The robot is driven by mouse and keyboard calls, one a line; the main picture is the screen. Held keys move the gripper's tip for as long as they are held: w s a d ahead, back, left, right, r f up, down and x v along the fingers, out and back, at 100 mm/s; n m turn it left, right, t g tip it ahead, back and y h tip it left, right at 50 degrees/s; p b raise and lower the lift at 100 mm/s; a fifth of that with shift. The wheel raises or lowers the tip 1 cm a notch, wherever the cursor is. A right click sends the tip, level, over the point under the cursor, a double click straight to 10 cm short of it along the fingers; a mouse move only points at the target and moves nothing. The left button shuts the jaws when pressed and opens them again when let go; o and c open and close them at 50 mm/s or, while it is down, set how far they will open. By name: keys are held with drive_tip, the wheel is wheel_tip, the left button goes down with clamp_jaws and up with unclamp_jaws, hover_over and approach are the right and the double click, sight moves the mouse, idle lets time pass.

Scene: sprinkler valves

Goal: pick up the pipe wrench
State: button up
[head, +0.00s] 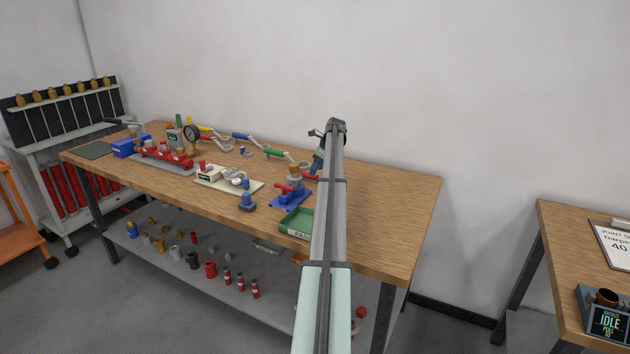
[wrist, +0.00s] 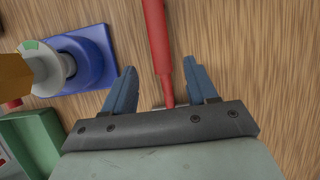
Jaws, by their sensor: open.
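A long red handle (wrist: 156,38), which looks like the pipe wrench's, lies on the wooden bench in the wrist view. It runs from the top edge down between my fingers and narrows toward the gripper's palm. The wrench's head is not visible there. My gripper (wrist: 160,68) is open above the bench, with one blue finger on each side of the handle and bare wood showing between. In the head view my gripper (head: 319,160) is at the bench's right part, partly hidden by my arm. A short red piece (head: 311,177) shows beside it, perhaps the same handle.
A blue valve on a blue base (wrist: 88,62) stands close left of my gripper; it also shows in the head view (head: 290,198). A green tray (head: 297,223) sits near the front edge. Several fittings crowd the bench's left. The bench top (head: 405,205) is clear at right.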

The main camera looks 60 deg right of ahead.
drive_tip(key=x, duration=0.5)
drive_tip(key=shift+s+d, duration=0.1)
drive_tip(key=shift+s, duration=0.2)
clamp_jaws()
